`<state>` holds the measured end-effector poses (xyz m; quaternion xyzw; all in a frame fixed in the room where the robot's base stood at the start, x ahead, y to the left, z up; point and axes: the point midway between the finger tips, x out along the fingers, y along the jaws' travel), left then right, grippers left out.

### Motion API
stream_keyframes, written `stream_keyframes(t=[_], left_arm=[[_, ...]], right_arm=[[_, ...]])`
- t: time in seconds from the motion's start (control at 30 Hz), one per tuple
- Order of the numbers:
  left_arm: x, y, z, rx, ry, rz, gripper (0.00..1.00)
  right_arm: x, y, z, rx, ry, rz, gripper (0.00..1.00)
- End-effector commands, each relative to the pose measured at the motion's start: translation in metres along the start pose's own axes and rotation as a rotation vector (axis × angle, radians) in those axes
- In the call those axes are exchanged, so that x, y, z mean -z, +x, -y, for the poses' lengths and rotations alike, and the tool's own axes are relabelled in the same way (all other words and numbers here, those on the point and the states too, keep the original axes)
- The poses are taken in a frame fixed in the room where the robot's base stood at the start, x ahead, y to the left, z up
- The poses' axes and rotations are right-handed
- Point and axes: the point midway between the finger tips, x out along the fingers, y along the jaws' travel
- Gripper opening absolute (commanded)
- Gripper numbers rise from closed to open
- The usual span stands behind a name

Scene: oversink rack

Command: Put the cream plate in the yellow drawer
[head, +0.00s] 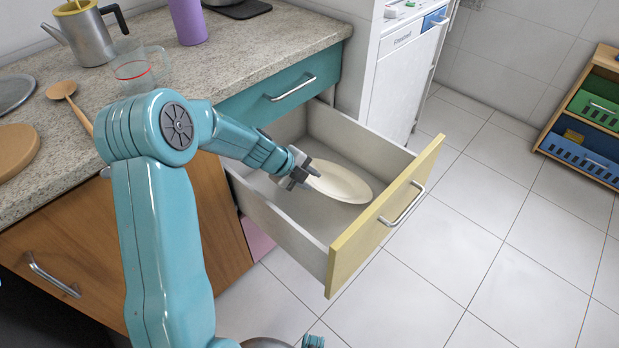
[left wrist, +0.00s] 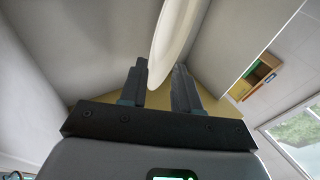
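The cream plate (head: 340,182) is inside the pulled-out yellow drawer (head: 385,215), over its grey floor; I cannot tell whether it lies fully flat. My left gripper (head: 312,180) reaches into the drawer at the plate's left edge. In the left wrist view the fingers of this gripper (left wrist: 160,88) stand apart, with the rim of the plate (left wrist: 172,45) between them. The rim is close to the left finger, and a gap shows on the right finger's side.
The teal drawer (head: 280,90) above is closed. The counter (head: 240,50) holds a kettle (head: 85,30), a glass cup (head: 140,70), a purple cup (head: 187,20) and a wooden spoon (head: 65,92). The tiled floor right of the drawer is clear up to a shelf of bins (head: 590,130).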

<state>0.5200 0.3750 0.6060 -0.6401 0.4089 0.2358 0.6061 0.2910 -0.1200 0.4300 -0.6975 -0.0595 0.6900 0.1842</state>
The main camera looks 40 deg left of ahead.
Motion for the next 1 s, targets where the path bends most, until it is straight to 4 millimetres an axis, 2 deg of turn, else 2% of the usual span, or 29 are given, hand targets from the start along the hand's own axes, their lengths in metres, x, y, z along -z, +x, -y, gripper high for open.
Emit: stream_keyframes(t=[0.03,0.2,0.37,1.0], left_arm=[[0.000,-0.014,0.004,0.002,-0.001,0.003,0.31],[0.000,-0.047,0.004,0.001,-0.002,0.002,0.31],[0.000,-0.065,0.002,0.000,-0.001,0.001,0.31],[0.000,-0.068,0.000,0.000,0.000,0.000,0.31]], right_arm=[[0.000,-0.009,0.003,0.000,0.000,0.000,0.97],[0.000,-0.024,0.009,0.000,0.000,0.000,0.97],[-0.001,-0.032,0.011,0.000,0.000,0.000,0.97],[-0.001,-0.032,0.011,0.000,0.000,0.000,0.97]])
